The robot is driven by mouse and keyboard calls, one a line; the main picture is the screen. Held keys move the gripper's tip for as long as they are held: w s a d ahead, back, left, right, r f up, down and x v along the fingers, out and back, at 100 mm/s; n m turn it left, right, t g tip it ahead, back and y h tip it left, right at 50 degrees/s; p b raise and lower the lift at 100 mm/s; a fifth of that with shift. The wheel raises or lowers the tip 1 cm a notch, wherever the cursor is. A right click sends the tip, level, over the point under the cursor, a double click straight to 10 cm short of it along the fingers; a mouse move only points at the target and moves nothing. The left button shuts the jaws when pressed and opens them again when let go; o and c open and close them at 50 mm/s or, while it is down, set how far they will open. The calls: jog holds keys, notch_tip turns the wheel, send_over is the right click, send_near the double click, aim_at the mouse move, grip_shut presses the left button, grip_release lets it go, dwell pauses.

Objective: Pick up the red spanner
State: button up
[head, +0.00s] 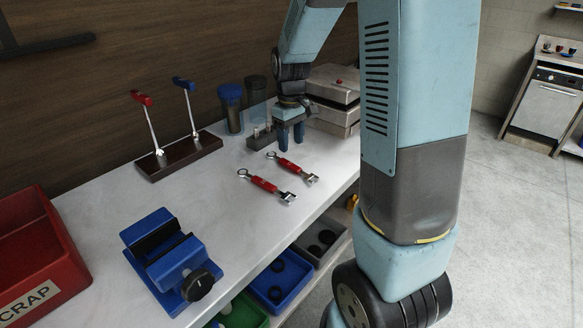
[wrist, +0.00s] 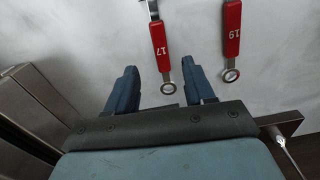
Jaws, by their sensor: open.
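Two red-handled spanners with silver ends lie side by side on the pale bench (head: 215,205), the farther one (head: 291,167) nearer my gripper and the nearer one (head: 265,185) toward the front. My gripper (head: 290,141) points down, open and empty, above the bench just behind the farther spanner. In the wrist view, the ring end of 17 shows between the blue fingers (wrist: 160,76); 19 lies right of them. Neither spanner appears gripped.
Stacked grey boxes (head: 335,88) stand right of my gripper. Lidded jars (head: 231,107) and a small block rack stand behind it. A lever stand (head: 180,155), a blue vise (head: 170,262) and a red SCRAP bin (head: 40,265) are left. Bench between vise and spanners is clear.

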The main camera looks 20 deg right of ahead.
aim_at(291, 164)
jog(key=shift+f, duration=3.7)
grip_shut()
